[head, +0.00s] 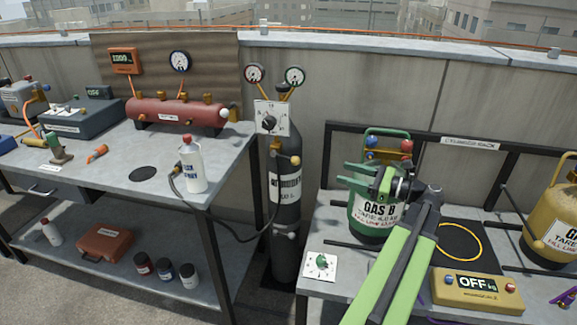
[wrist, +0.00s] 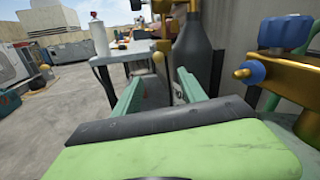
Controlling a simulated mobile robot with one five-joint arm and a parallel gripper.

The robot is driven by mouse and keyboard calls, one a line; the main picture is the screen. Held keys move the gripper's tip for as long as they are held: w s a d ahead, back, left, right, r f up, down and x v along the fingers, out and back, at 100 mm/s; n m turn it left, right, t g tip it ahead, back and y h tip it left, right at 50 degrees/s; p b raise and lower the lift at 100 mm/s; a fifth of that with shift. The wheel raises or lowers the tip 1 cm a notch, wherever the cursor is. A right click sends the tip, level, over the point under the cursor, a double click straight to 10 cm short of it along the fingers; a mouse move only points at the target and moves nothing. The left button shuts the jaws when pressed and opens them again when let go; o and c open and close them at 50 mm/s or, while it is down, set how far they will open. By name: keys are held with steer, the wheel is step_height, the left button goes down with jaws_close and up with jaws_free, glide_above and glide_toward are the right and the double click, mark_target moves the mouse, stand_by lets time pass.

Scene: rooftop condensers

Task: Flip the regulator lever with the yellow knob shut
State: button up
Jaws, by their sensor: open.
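A dark grey gas cylinder (head: 287,228) stands between the two benches. Two gauges and a white dial plate (head: 268,117) sit at its top. A brass fitting on its upper body ends in a yellow-gold knob (head: 295,160), which looks like the regulator lever's knob; its lever angle is too small to tell. My gripper (head: 349,176) is open and empty, right of the knob and apart from it, in front of the GAS B cylinder. In the wrist view, a gold knob (wrist: 158,58) shows beyond and between my open fingers (wrist: 160,75).
The green GAS B cylinder (head: 366,218) stands close behind my gripper; its blue-knobbed brass valve (wrist: 250,72) is at right in the wrist view. A white spray bottle (head: 191,165) stands on the left bench's edge. A dark hose (head: 232,232) runs to the grey cylinder.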

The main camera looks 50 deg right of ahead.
mark_target(295, 158)
steer(key=x, duration=1.8)
steer(key=shift+w+a, duration=0.1)
steer(key=shift+a, duration=0.1)
steer(key=shift+c, duration=0.4)
jaws_close()
